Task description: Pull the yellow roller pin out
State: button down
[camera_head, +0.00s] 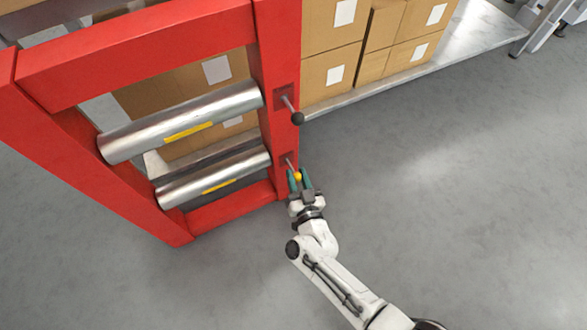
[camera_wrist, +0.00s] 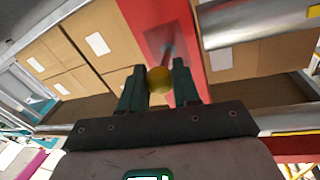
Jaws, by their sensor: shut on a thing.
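The yellow roller pin (camera_head: 298,177) has a round yellow knob on a thin metal rod, and the rod enters the red frame's right post beside the lower roller (camera_head: 215,177). In the wrist view the yellow knob (camera_wrist: 159,80) sits between the two green fingers, with the rod running up to the red post. My gripper (camera_head: 298,180) is shut on the knob. A stretch of rod shows between knob and post; how deep the rod sits inside is hidden.
A second pin with a black knob (camera_head: 297,118) sticks out above, beside the upper roller (camera_head: 185,120). The red frame (camera_head: 140,52) stands at left. Cardboard boxes (camera_head: 332,72) stand on a pale platform (camera_head: 470,50) behind. The grey floor at right is clear.

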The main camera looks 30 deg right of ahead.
jog(key=c, duration=1.1)
grip_release()
jog(key=shift+s, duration=0.1)
jog(key=s+a+p, duration=0.2)
jog(key=s, duration=0.8)
jog(key=shift+s+p, duration=0.3)
jog(key=shift+s, duration=0.05)
jog(key=w+a+r+n+g+y, duration=0.3)
jog(key=a+n+g+y, duration=0.15)
jog(key=y, duration=0.25)
jog(key=s+d+r+g+h, duration=0.2)
jog(key=s+d+r+g, duration=0.4)
jog(key=s, duration=0.4)
jog(key=s+d+r+g+h, duration=0.2)
jog(key=s+d+r+g, duration=0.3)
jog(key=s+d, duration=0.45)
notch_tip(320, 180, up, 31)
jog(key=a+g+p, duration=0.1)
jog(key=p, duration=3.1)
jog(key=shift+p, duration=0.4)
